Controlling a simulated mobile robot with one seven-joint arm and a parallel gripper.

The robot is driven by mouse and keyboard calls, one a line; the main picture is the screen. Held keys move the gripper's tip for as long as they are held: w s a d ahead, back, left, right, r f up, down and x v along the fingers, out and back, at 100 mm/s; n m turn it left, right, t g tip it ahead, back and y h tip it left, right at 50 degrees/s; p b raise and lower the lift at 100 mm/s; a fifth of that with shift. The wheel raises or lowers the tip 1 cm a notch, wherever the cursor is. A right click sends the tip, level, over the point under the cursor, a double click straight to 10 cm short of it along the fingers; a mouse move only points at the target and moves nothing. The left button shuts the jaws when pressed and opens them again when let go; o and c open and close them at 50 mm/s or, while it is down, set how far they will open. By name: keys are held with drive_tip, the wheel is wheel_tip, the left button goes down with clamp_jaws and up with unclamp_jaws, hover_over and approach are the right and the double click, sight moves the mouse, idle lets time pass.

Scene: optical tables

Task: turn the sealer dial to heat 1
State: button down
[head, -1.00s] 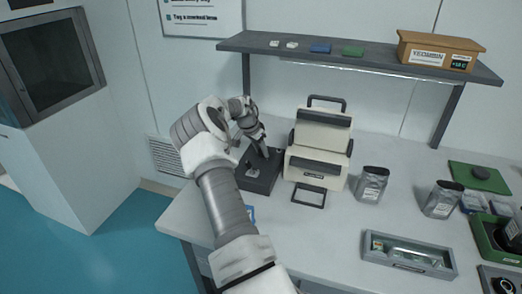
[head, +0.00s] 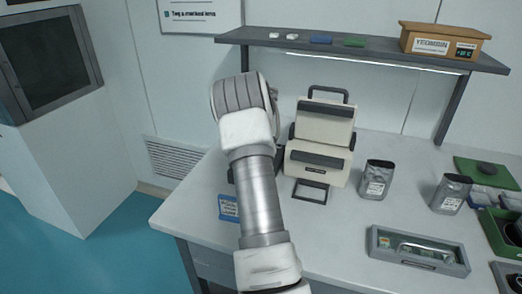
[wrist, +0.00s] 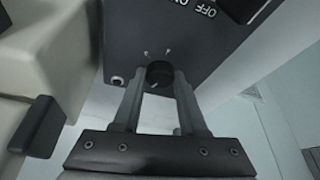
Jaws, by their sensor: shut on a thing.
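The sealer dial is a small round black knob (wrist: 159,74) on a dark control box (wrist: 130,40), with pale marks around it in the wrist view. My gripper (wrist: 158,85) has one finger on each side of the knob and is shut on it. Which mark the dial points to is too small to tell. In the head view my arm hides the gripper, the dial and most of the dark box (head: 279,158). The cream sealer body (head: 318,135) stands just right of the box.
A shelf (head: 380,52) runs above the table's back. A blue-edged card (head: 228,207) lies near the left table edge.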

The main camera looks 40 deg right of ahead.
drive_tip(key=shift+s+d+n+t+y+b, duration=0.1)
drive_tip(key=shift+n+t+y+b, duration=0.25)
drive_tip(key=shift+n, duration=0.6)
drive_tip(key=shift+n+t+y+b, duration=0.15)
drive_tip(key=shift+n+y+b, duration=0.2)
drive_tip(key=shift+n, duration=0.6)
drive_tip(key=shift+c, duration=2.2)
unclamp_jaws()
drive_tip(key=p+v, duration=0.1)
drive_tip(key=v, duration=1.6)
drive_tip(key=shift+r, duration=0.2)
drive_tip(key=shift+a, duration=0.2)
